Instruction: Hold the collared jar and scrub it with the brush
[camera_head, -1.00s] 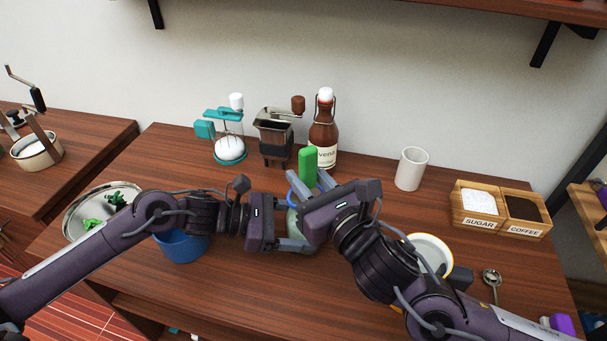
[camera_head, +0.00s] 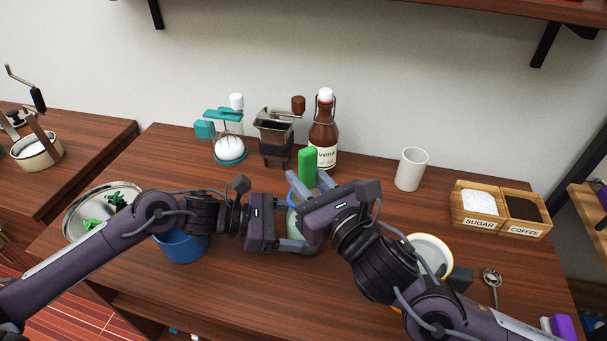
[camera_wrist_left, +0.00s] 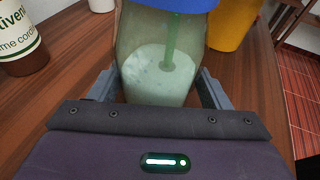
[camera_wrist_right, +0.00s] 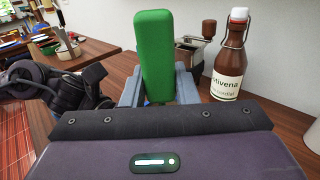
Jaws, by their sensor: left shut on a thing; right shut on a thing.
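The collared jar (camera_wrist_left: 150,78) is pale green and see-through, with a blue collar (camera_wrist_left: 175,4) at its mouth. My left gripper (camera_wrist_left: 160,92) is shut around its body. In the head view the jar (camera_head: 292,222) is mostly hidden between my grippers. The brush has a thick green handle (camera_head: 307,166), upright above the jar. My right gripper (camera_wrist_right: 157,88) is shut on this handle (camera_wrist_right: 155,50). In the left wrist view the brush's thin green stem (camera_wrist_left: 171,42) runs down inside the jar to a pale mass low in it. The bristles are not clear.
A blue container (camera_head: 180,248) stands behind my left arm, beside a round tray (camera_head: 75,222). A bottle (camera_head: 323,135), a grinder (camera_head: 274,135) and a teal-lidded glass device (camera_head: 229,145) stand behind. A white cup (camera_head: 411,169) and a sugar and coffee box (camera_head: 500,212) are right.

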